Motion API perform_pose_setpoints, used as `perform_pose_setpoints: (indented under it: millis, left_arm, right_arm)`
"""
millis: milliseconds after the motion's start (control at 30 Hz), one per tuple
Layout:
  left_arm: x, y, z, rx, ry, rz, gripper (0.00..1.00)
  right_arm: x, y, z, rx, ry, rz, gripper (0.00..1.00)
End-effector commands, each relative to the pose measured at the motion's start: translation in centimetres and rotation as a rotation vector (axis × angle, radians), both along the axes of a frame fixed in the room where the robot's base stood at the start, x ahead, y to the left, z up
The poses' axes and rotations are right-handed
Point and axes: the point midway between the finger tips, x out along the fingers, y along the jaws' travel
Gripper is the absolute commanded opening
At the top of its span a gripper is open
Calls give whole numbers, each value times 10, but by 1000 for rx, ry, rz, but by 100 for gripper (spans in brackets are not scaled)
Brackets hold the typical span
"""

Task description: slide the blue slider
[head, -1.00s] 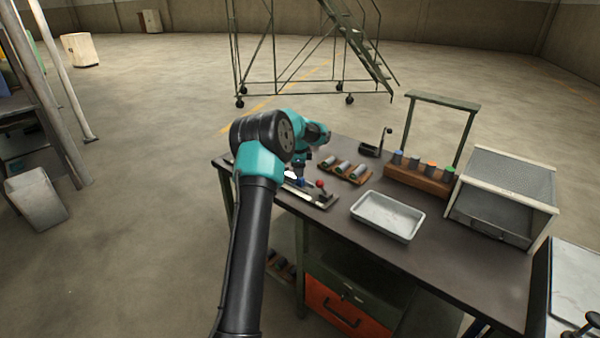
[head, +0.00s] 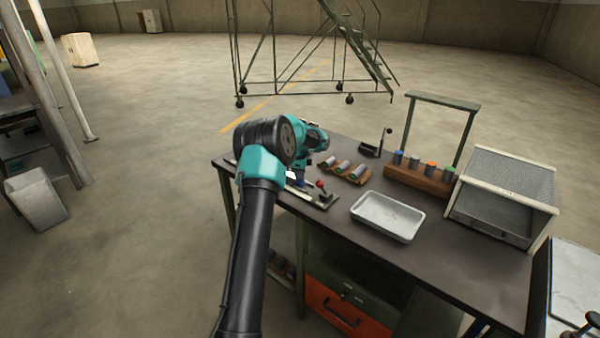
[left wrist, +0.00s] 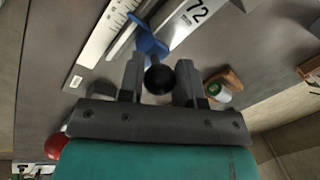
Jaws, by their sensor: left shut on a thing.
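In the left wrist view the blue slider (left wrist: 150,44) sits on a rail beside a pale ruler-like scale (left wrist: 104,37) and a plate marked 72 (left wrist: 192,17). A black round knob (left wrist: 159,79) stands on it. My left gripper (left wrist: 160,82) has its two fingers on either side of this knob and is shut on it. In the head view my left gripper is low over the rail device (head: 322,201) at the table's left end, largely hidden by my own arm. My right gripper is not in view.
A red ball knob (head: 320,184) stands close by the rail. Several cylinders lie on a wooden rack (head: 357,178) behind it. A metal tray (head: 387,217), a wooden block with upright cylinders (head: 418,179) and a mesh box (head: 507,188) stand to the right.

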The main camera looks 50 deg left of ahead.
Motion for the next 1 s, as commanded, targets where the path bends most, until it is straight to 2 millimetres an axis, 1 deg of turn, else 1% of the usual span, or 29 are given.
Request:
perform_pose_setpoints:
  millis: [33, 133, 167, 367, 467, 600, 700, 967, 1000]
  left_arm:
    - [0, 0, 0, 0, 0, 0, 11]
    - [0, 0, 0, 0, 0, 0, 2]
    - [0, 0, 0, 0, 0, 0, 0]
    - [0, -1, 0, 0, 0, -1, 0]
    - [2, -10, 0, -1, 2, -4, 0]
    - [5, -28, 0, -3, 3, -3, 0]
    - [6, -36, 0, -2, 2, -4, 0]
    - [6, -39, -1, -5, 3, -2, 0]
    - [6, -39, -1, -6, 4, -2, 33]
  right_arm:
    - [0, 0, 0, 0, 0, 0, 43]
    - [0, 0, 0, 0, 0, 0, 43]
    - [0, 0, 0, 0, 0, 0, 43]
    - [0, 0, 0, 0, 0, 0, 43]
    - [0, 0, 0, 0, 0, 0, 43]
    - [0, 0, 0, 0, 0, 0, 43]
    - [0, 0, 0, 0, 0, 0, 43]
    - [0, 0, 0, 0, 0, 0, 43]
    - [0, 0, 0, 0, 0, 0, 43]
